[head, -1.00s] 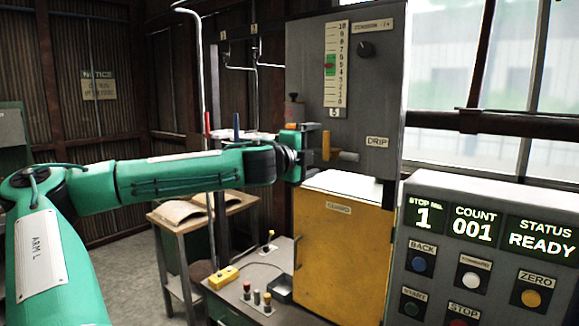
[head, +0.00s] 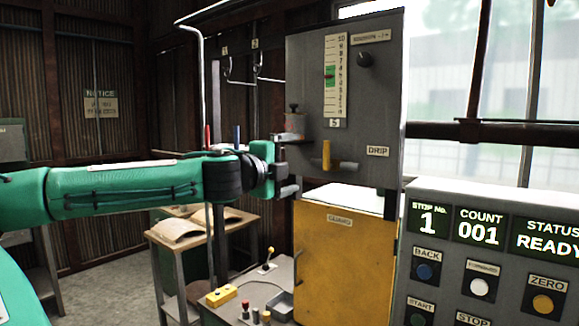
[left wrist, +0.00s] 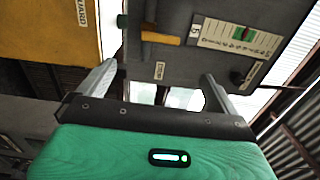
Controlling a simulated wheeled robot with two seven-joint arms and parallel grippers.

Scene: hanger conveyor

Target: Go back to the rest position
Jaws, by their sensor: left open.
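My left gripper (head: 289,164) is open and empty, in front of the grey gauge panel and left of the drip valve's orange handle (head: 340,165). A clear gap separates it from the handle in the head view. In the left wrist view my two fingers (left wrist: 158,85) stand wide apart with nothing between them. The orange handle also shows there (left wrist: 160,38), beyond the fingers. My left arm reaches in from the left, nearly level. My right gripper is not in view.
The grey panel (head: 300,65) carries a gauge (head: 336,105) and knob. Below stands a yellow guard cabinet (head: 340,260). At right, a control box (head: 425,305) reads stop 1, count 001, READY. A table with an open book (head: 178,230) stands at left. Two hooks hang behind.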

